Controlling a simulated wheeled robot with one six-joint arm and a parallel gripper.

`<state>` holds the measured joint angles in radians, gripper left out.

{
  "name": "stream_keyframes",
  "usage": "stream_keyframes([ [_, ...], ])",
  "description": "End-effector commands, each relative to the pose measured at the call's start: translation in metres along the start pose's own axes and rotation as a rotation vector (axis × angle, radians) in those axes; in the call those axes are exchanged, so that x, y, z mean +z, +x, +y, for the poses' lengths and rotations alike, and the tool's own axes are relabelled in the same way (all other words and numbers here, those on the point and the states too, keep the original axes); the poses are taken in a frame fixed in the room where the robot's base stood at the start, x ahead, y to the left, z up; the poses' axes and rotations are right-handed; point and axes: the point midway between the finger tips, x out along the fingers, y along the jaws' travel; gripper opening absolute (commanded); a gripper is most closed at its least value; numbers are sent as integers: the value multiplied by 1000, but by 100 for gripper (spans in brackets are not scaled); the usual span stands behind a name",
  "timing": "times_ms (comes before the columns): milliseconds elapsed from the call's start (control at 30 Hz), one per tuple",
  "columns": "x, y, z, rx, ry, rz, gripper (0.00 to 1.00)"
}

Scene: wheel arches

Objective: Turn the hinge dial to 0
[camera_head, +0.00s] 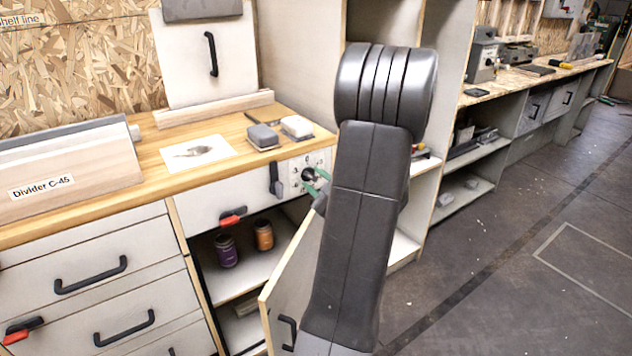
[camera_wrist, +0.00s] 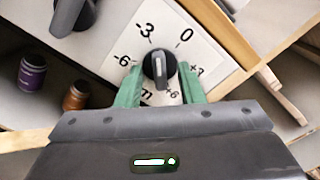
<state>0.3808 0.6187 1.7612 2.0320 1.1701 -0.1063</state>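The hinge dial (camera_wrist: 158,68) is a dark round knob with a raised grip on a white plate (camera_wrist: 203,52) marked -6, -3, 0, +3 and +6. A pale line on the knob points roughly up in the wrist view, between -3 and 0 and seemingly nearer -3. My gripper (camera_wrist: 160,70) has its green fingers on either side of the knob, open, with small gaps seeming to show beside it. In the head view the dial (camera_head: 308,174) sits on the cabinet front, and my arm partly hides the plate and gripper (camera_head: 318,180).
A dark handle (camera_head: 276,179) is left of the dial plate. A cabinet door (camera_head: 283,296) stands open below my arm. Purple (camera_head: 227,250) and orange (camera_head: 263,235) jars stand on the shelf. Two blocks (camera_head: 263,136) lie on the wooden counter (camera_head: 225,143) above. The right floor is clear.

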Motion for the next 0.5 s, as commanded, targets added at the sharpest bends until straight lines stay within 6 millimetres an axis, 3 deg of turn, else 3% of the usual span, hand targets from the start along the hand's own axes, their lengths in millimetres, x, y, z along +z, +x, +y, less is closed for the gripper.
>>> stream_keyframes([
  [200,0,0,0,0,0,0,33],
  [367,0,0,0,0,0,0,1],
  [500,0,0,0,0,1,0,0],
])
